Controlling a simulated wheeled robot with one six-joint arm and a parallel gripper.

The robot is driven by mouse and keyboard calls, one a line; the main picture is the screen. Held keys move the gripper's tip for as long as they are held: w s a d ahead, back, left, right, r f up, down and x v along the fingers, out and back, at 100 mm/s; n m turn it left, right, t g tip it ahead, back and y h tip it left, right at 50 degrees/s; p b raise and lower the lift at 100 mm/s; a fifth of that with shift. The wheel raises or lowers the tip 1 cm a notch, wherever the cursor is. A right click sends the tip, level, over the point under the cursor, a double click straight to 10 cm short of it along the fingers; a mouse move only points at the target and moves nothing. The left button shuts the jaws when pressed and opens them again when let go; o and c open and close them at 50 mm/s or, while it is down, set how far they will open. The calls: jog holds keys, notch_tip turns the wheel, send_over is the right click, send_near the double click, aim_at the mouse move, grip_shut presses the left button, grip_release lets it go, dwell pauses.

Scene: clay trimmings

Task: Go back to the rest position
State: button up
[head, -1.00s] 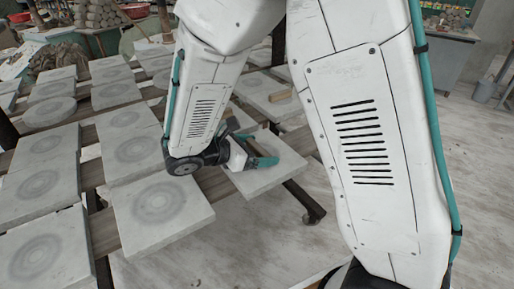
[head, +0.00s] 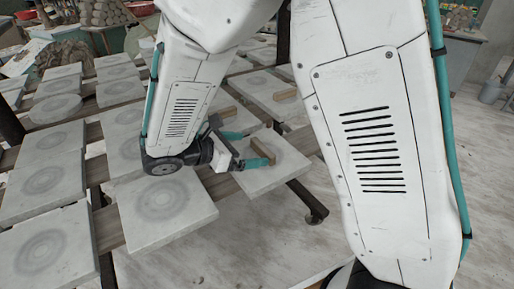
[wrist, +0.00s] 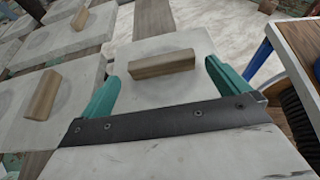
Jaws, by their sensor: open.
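My gripper (head: 252,148) has two teal fingers standing apart. In the head view it is at the end of my folded arm, over the near slab at the right of the rack. In the wrist view my gripper (wrist: 163,74) is open and empty. A small wooden block (wrist: 162,63) lies on a grey slab (wrist: 190,90) in front of the gap between the fingers, with space on both sides. The block also shows in the head view (head: 262,150). My arm hides part of the rack.
Two more wooden blocks (wrist: 42,95) (wrist: 79,18) lie on slabs at the left of the wrist view. A wooden-topped table (wrist: 300,42) with a blue leg stands at the right. Several grey slabs with ring marks (head: 168,198) cover the rack. Pale floor (head: 230,255) is open in front.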

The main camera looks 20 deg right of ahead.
jog(key=shift+v, duration=1.25)
jog(key=shift+f+m, duration=0.15)
jog(key=shift+m, duration=0.15)
jog(key=s+m+g, duration=0.1)
jog(key=s, duration=0.1)
jog(key=s+f+m+g+y, duration=0.1)
jog(key=s, duration=0.1)
jog(key=shift+d+f+m+y, duration=0.1)
jog(key=shift+d+m+y, duration=0.15)
jog(key=shift+m+y, duration=0.05)
jog(key=s+d+r+m+y, duration=0.4)
jog(key=s+r+m+y, duration=0.2)
jog(key=s+m, duration=0.2)
jog(key=s+d+r+m+t+y, duration=0.1)
jog(key=s+d+r+m+y, duration=0.4)
jog(key=s+m, duration=0.3)
jog(key=shift+s+d+r+m+y, duration=0.3)
jog(key=shift+s+r+y, duration=0.1)
jog(key=shift+s+r, duration=0.1)
